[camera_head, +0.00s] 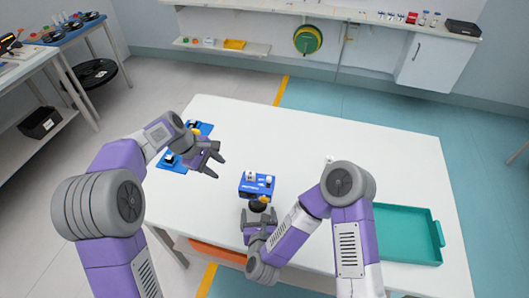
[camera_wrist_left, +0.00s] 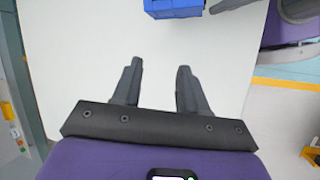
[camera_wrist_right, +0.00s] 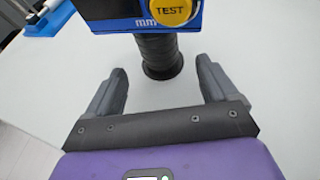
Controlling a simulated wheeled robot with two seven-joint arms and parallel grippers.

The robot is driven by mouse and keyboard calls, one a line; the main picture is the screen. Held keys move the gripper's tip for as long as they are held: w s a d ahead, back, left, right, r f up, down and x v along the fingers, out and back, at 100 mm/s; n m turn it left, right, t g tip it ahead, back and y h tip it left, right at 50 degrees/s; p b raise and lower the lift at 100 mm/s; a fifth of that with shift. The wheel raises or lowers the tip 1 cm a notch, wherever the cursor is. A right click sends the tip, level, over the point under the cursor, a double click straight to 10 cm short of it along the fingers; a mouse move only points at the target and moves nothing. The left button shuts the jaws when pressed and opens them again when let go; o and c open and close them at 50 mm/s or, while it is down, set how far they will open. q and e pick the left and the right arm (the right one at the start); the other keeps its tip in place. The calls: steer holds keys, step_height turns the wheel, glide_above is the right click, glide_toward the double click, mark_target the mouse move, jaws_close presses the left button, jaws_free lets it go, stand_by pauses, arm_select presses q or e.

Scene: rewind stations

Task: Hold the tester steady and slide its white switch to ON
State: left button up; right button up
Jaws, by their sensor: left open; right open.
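The tester is a blue box (camera_head: 257,184) with small white parts on top, near the table's front edge in the head view. Its black round post (camera_wrist_right: 159,55) and yellow TEST button (camera_wrist_right: 172,10) show in the right wrist view. Which white part is the switch, and its position, I cannot tell. My right gripper (camera_head: 258,214) is open, its fingertips on either side of the post's lower part, with gaps to both. My left gripper (camera_head: 215,162) is open and empty above the table, left of the tester. The tester's blue side (camera_wrist_left: 174,8) shows at the top of the left wrist view.
A blue mat or tray (camera_head: 172,165) with small items lies at the table's left, partly behind my left arm. A teal tray (camera_head: 437,256) is at the right. An orange drawer or bin (camera_head: 217,253) is below the front edge. The white table's (camera_head: 330,125) far middle is clear.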

mark_target(258, 206)
steer(key=shift+w, duration=0.1)
steer(key=x, duration=0.7)
steer(key=shift+w+f, duration=0.15)
steer(key=shift+w, duration=0.05)
arm_select(q)
steer(key=s+d+r+m+y, duration=0.1)
steer(key=d+r+m+y, duration=0.1)
steer(key=d+r+m, duration=0.2)
steer(key=s+d+r+m+g+y, duration=0.1)
steer(key=s+d+r+m+y, duration=0.1)
steer(key=d+m, duration=0.8)
step_height(258, 206, up, 2)
steer(key=shift+d+r+g+y, duration=0.3)
steer(key=shift+d+y, duration=0.3)
steer(key=shift+d, duration=0.65)
steer(key=shift+s, duration=0.1)
arm_select(e)
steer(key=shift+s+f, duration=0.1)
steer(key=shift+s, duration=0.05)
steer(key=c, duration=1.3)
